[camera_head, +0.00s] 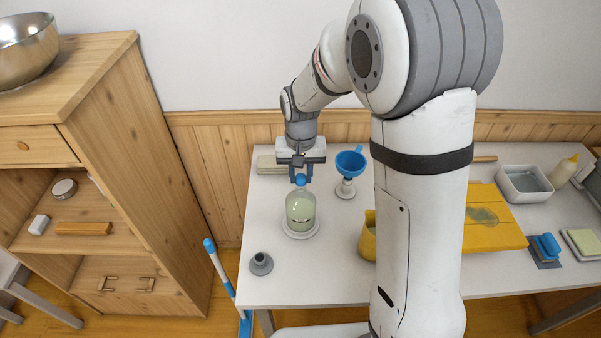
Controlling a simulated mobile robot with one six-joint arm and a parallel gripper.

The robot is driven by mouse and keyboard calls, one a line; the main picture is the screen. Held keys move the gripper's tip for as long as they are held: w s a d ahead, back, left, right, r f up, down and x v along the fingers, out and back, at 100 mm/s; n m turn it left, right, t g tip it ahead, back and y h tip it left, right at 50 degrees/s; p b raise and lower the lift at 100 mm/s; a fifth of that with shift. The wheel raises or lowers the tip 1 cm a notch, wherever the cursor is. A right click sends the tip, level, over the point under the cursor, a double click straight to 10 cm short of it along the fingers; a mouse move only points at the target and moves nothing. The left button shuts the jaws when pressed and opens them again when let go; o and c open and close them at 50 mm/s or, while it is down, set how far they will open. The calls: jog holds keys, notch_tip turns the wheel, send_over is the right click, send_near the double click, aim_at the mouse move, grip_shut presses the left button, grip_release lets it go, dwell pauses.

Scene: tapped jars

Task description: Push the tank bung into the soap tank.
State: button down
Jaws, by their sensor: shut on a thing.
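The soap tank (300,212) is a clear jar with pale green liquid. It stands upright on a white round base (301,233) on the left part of the white table. My gripper (299,178) points down directly above the tank, shut on the bung with a dark finger on either side.
A blue funnel (350,163) on a white stand is close right of my gripper. A grey conical piece (261,264) stands at the table's front left. A yellow jug (368,240) is partly behind my arm. A yellow board (490,220) lies further right. The table left of the tank is clear.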

jog(key=shift+f+b, duration=0.9)
jog(key=shift+f, duration=0.35)
jog(key=c, duration=0.8)
grip_release()
jog(key=shift+r, duration=0.2)
jog(key=shift+r+p, duration=1.55)
jog(key=shift+r, duration=0.6)
notch_tip(320, 180, up, 8)
jog(key=b, duration=0.1)
jog(key=shift+f, duration=0.15)
